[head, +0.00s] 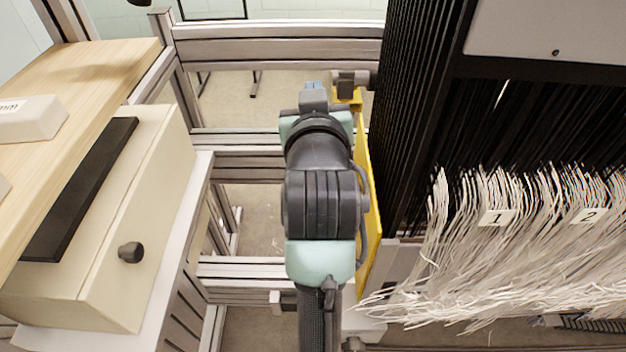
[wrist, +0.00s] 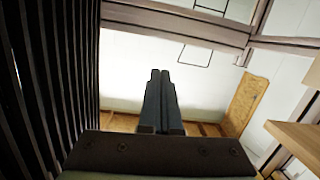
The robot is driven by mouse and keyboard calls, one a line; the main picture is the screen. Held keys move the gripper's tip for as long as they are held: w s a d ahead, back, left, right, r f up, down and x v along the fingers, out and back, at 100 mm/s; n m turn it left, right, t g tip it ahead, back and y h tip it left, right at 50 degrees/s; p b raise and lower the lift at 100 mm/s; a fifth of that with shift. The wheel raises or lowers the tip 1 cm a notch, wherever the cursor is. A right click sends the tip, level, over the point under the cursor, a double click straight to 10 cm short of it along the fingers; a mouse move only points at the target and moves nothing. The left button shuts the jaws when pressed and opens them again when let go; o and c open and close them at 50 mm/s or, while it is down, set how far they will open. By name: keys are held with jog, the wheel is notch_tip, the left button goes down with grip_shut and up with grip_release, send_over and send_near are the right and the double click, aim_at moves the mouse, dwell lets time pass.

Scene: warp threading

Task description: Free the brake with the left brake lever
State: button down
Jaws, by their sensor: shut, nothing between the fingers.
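In the wrist view my gripper (wrist: 160,103) is shut, its two dark fingers side by side with nothing between them. In the head view my arm covers the middle, and the fingers cannot be made out clearly there. A long yellow part (head: 373,205) runs along the right side of my arm. A small dark grey block (head: 350,82) sits by its far end. I cannot tell whether either belongs to the left brake lever. No lever is clearly seen in the wrist view.
Dense black slats (head: 415,110) stand close to the right of my arm, with white threads (head: 500,240) tagged 1 and 2. A cream box with a black knob (head: 131,252) and a wooden top (head: 100,70) are at left. Metal frame beams (head: 270,50) cross behind.

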jog(key=s+f+g+p, duration=0.3)
jog(key=f+g+p, duration=0.2)
jog(key=f, duration=0.4)
jog(key=s+f+g+p, duration=0.4)
jog(key=f+g+p, duration=0.1)
jog(key=f, duration=0.5)
jog(key=shift+s+a+f+n+y+p, duration=0.15)
jog(key=shift+s+n+y+p, duration=0.15)
jog(key=shift+n, duration=0.1)
jog(key=shift+w+f, duration=0.1)
jog(key=d+b+x, duration=0.1)
jog(key=b+x, duration=0.2)
jog(key=x, duration=0.7)
jog(key=s, duration=0.1)
jog(key=s+p, duration=0.1)
jog(key=s, duration=0.2)
jog(key=shift+a+f, duration=0.1)
jog(key=shift+f, duration=0.2)
jog(key=shift+f, duration=0.15)
